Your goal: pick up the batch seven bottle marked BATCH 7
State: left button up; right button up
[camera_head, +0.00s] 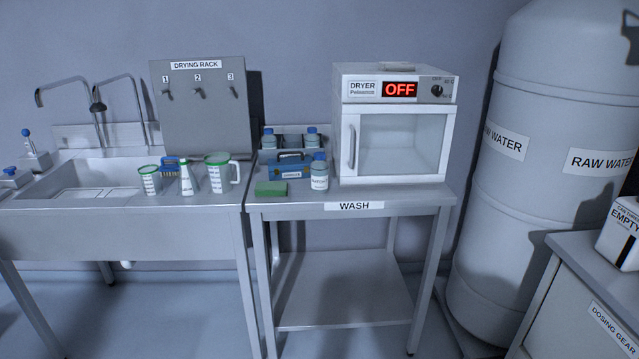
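A white bottle with a blue cap and a printed label (319,173) stands upright on the wash table, just left of the dryer. Its label is too small to read for certain. Two more blue-capped bottles, a left one (269,139) and a right one (312,138), stand behind the blue box, their lower parts partly hidden. I cannot tell which bottle is marked BATCH 7. Neither of my grippers shows in this view.
The wash table (420,196) also bears a blue box (290,167), a green sponge (271,189) and the dryer (392,130), closed and reading OFF. Measuring vessels (218,174) stand left by the sink (90,180). A raw water tank (540,130) is at right.

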aim_at(320, 168)
jog(key=i+j+z, duration=0.1)
jog(key=z, duration=0.8)
jog(key=i+j+z, duration=0.15)
jog(key=j+z, duration=0.35)
jog(key=j, duration=0.15)
jog(key=j+z, duration=0.45)
jog(key=j, duration=0.25)
jog(key=j+z, duration=0.15)
jog(key=j, duration=1.4)
jog(key=k, duration=0.05)
